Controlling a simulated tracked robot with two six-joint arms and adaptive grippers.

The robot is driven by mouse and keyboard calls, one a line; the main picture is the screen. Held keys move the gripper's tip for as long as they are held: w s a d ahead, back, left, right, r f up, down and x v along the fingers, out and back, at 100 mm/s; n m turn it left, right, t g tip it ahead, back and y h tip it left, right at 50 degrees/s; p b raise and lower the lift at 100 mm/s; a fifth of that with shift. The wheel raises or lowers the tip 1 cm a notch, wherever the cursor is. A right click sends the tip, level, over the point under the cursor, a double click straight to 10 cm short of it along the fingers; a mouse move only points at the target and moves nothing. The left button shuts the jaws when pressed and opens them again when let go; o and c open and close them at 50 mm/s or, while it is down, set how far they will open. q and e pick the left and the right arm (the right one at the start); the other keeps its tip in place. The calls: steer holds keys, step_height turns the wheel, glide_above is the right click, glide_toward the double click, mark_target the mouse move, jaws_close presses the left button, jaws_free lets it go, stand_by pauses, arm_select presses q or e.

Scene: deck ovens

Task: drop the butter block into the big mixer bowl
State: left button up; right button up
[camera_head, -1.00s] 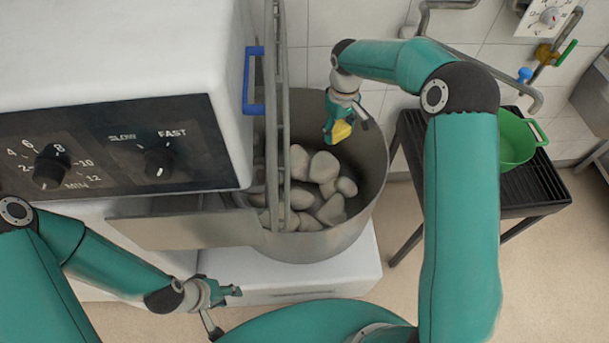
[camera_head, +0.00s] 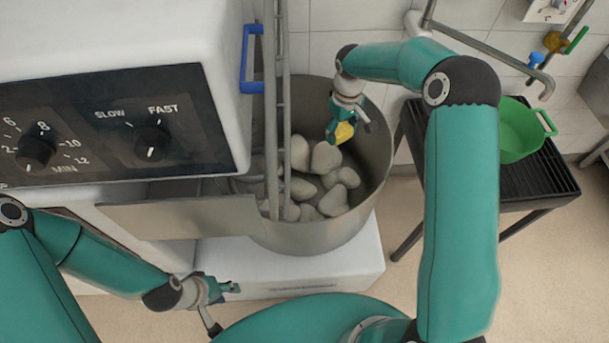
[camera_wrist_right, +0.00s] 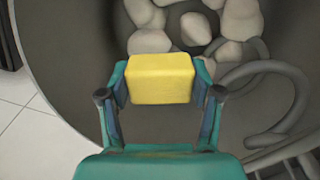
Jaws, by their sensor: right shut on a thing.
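The yellow butter block (camera_head: 344,133) is between the fingers of my right gripper (camera_head: 346,124); it also shows in the right wrist view (camera_wrist_right: 161,78), with a finger against each side. The block is held above the inside of the big grey mixer bowl (camera_head: 358,205), near its back right wall. Several pale lumps (camera_head: 318,180) lie in the bowl below the block. My left gripper (camera_head: 222,290) is low at the front left, apart from the bowl; its fingers look spread and empty.
The mixer head (camera_head: 120,50) with dials and a blue handle (camera_head: 250,65) stands left of the bowl. Metal guard bars (camera_head: 278,130) cross the bowl's left part. A dark rack (camera_head: 545,185) with a green container (camera_head: 520,130) is at right.

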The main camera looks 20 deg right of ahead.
steer(key=o, duration=1.3)
steer(key=shift+c, duration=0.2)
step_height(320, 180, up, 12)
